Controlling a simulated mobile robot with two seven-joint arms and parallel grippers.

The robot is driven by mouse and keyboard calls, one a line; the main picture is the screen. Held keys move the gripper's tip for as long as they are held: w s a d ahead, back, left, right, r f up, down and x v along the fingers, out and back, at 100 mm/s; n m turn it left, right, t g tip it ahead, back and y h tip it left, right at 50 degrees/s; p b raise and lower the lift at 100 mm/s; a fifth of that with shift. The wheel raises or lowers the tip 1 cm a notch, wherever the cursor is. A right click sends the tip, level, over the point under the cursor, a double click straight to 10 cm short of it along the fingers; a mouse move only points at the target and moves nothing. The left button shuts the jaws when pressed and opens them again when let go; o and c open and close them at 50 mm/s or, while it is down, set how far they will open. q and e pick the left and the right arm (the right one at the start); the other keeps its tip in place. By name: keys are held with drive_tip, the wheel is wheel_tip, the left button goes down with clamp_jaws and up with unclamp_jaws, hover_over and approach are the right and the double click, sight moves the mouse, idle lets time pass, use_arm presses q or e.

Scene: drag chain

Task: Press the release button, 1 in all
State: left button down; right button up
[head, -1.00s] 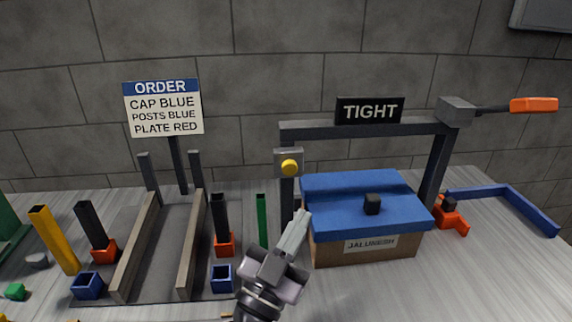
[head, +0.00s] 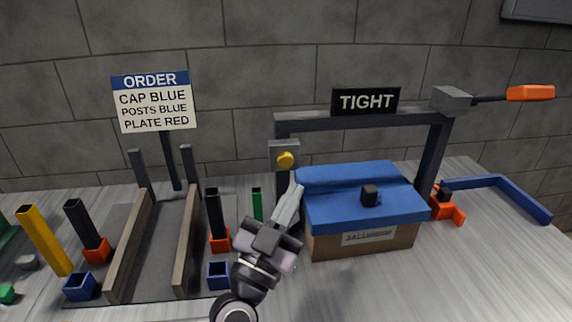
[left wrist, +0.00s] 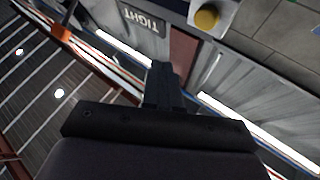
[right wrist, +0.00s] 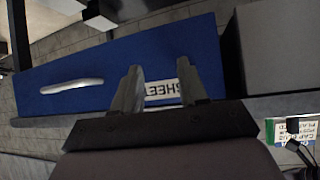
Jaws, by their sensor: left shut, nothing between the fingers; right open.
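The release button is a round yellow knob (head: 286,160) on a grey plate on the left post of the dark frame. It also shows at the top of the left wrist view (left wrist: 207,17). My left gripper (head: 297,192) is shut and empty. Its tips are a little below the button in the head view, apart from it as far as I can tell. Its dark fingers show in the left wrist view (left wrist: 165,80). My right gripper (right wrist: 158,85) is open and shows only in its own wrist view, before a blue surface with a label.
A dark frame with a TIGHT sign (head: 366,101) and an orange-handled lever (head: 530,93) spans a blue-lidded box (head: 360,205). An order sign (head: 153,103), rails (head: 130,245) and several coloured posts stand left.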

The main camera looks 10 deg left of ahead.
sight(285, 160)
use_arm(q)
drive_tip(key=w+a+b, duration=0.1)
drive_tip(key=w+a, duration=0.1)
drive_tip(key=w, duration=0.3)
drive_tip(key=shift+w+a+b, duration=0.25)
drive_tip(key=shift+w+b, duration=0.05)
drive_tip(key=shift+w, duration=0.1)
idle(1.8)
drive_tip(key=shift+w+a, duration=0.15)
drive_tip(key=shift+w, duration=0.25)
drive_tip(key=shift+w+a, duration=0.2)
drive_tip(key=shift+w, duration=0.25)
idle(0.5)
drive_tip(key=shift+s, duration=0.1)
drive_tip(key=shift+s+d+p, duration=0.35)
drive_tip(key=shift+s+p, duration=0.1)
drive_tip(key=shift+s, duration=0.35)
